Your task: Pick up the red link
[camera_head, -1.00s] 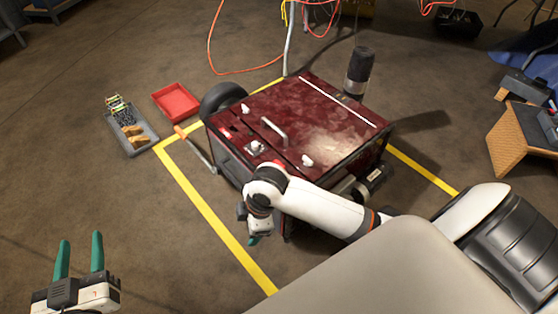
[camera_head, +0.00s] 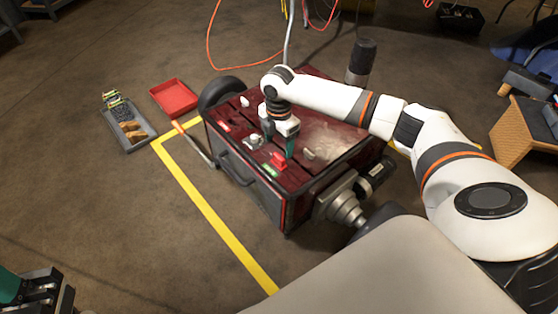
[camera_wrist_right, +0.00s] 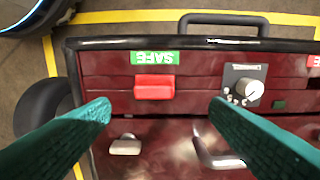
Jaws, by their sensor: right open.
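The red link (camera_head: 279,160) is a small red block on top of the dark red charger box (camera_head: 330,135). It lies beside a green SAFE label; in the right wrist view the link (camera_wrist_right: 154,89) sits just under that label (camera_wrist_right: 155,58). My right gripper (camera_head: 291,148) points down over the box, very close to the link. In the wrist view its teal fingers (camera_wrist_right: 160,106) are open, one on each side of the link and apart from it. My left gripper (camera_head: 22,292) is partly cut off at the lower left; its jaws cannot be judged.
A control knob (camera_wrist_right: 243,90), a metal latch (camera_wrist_right: 125,145) and a silver handle (camera_wrist_right: 215,155) stand up around the link. A red tray (camera_head: 174,97) and a grey tray (camera_head: 146,137) with parts lie on the floor.

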